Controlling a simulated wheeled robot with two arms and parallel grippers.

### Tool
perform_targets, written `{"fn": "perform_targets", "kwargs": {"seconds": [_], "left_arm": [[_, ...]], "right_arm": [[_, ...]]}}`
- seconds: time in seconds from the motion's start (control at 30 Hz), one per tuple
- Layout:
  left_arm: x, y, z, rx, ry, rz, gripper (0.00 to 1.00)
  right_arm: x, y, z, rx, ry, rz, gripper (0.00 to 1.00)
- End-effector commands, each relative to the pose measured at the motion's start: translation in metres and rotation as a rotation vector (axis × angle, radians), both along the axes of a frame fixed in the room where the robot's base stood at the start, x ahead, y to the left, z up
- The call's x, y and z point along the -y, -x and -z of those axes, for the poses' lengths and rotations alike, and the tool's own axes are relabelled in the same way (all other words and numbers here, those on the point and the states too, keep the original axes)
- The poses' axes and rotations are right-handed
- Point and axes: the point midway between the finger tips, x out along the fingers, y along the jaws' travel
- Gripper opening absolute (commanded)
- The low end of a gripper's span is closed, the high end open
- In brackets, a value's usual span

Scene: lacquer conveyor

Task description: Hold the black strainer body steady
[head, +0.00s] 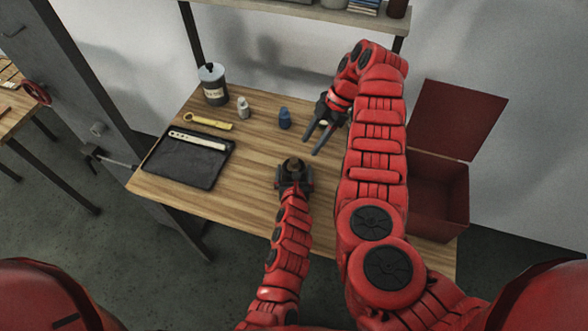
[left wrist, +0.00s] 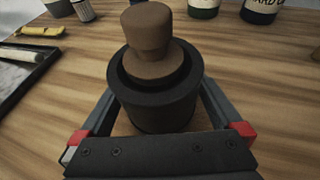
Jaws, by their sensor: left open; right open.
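The black strainer body (left wrist: 155,112) stands upright on the table, a dark round cup with a brown knob-shaped piece (left wrist: 150,38) set in its top. The brown piece also shows in the head view (head: 293,163). My left gripper (head: 293,180) is open, with its fingers on both sides of the black body. The fingertips are hidden behind the body, and I cannot tell whether the fingers touch it. My right gripper (head: 312,147) is open and empty, above the table farther back and to the right of the body.
A dark tray (head: 184,165) with a pale strip lies on the left, near a yellow tool (head: 209,121). A labelled can (head: 213,85), a small pale bottle (head: 243,108) and a blue bottle (head: 285,118) stand behind. An open red box (head: 440,215) is at right.

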Motion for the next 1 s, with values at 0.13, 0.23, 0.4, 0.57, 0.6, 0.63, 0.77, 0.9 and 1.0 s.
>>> {"fn": "perform_targets", "kwargs": {"seconds": [0.13, 0.23, 0.4, 0.57, 0.6, 0.63, 0.77, 0.9, 1.0], "left_arm": [[-0.0011, -0.0058, 0.003, -0.001, -0.001, -0.001, 1.0], [-0.0011, -0.0064, 0.0034, -0.001, -0.001, -0.001, 1.0], [-0.0008, -0.0063, 0.0031, -0.001, -0.001, -0.001, 0.98], [-0.0007, -0.0062, 0.0028, 0.0, -0.001, -0.001, 0.69], [-0.0006, -0.0062, 0.0029, 0.0, -0.001, -0.001, 0.62], [-0.0006, -0.0062, 0.0029, 0.0, -0.001, 0.0, 0.57], [-0.0005, -0.0062, 0.0028, 0.0, -0.001, 0.0, 0.33], [-0.0005, -0.0062, 0.0027, 0.0, -0.001, 0.0, 0.12], [-0.0005, -0.0062, 0.0026, 0.0, -0.001, 0.0, 0.12]], "right_arm": [[0.0, 0.0, 0.0, 0.0, 0.0, 0.0, 0.5], [0.0, 0.0, 0.0, 0.0, 0.0, 0.0, 0.5], [0.0, 0.0, 0.0, 0.0, 0.0, 0.0, 0.5], [0.0001, 0.0, 0.0, 0.0, 0.0, 0.0, 0.5], [0.0, 0.0, 0.0, 0.0, 0.0, 0.0, 0.5], [0.0, 0.0, 0.0, 0.0, 0.0, 0.0, 0.5], [0.0, 0.0, 0.0, 0.0, 0.0, 0.0, 0.5], [0.0, 0.0, 0.0, 0.0, 0.0, 0.0, 0.54], [-0.001, -0.0006, -0.0004, -0.005, 0.003, 0.006, 0.67]]}}
